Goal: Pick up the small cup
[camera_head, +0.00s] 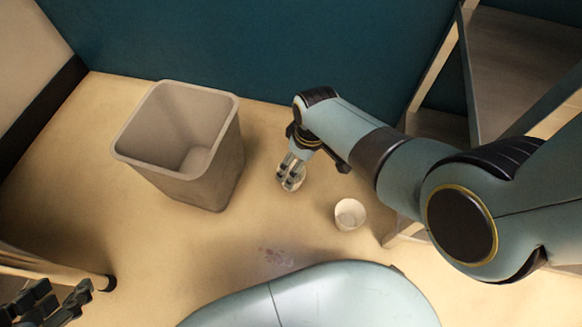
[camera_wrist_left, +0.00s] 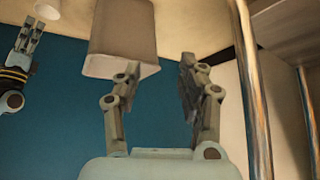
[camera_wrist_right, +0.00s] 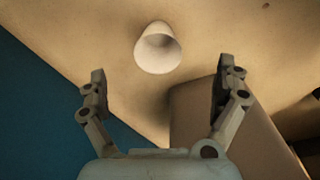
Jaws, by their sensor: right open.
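A grey-beige bin (camera_head: 228,165) stands left of my right gripper; it also shows in the left wrist view (camera_wrist_left: 120,40). Shelving (camera_head: 500,60) is at the right. Small reddish bits (camera_head: 275,257) lie on the floor. The floor between bin and cups is clear.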

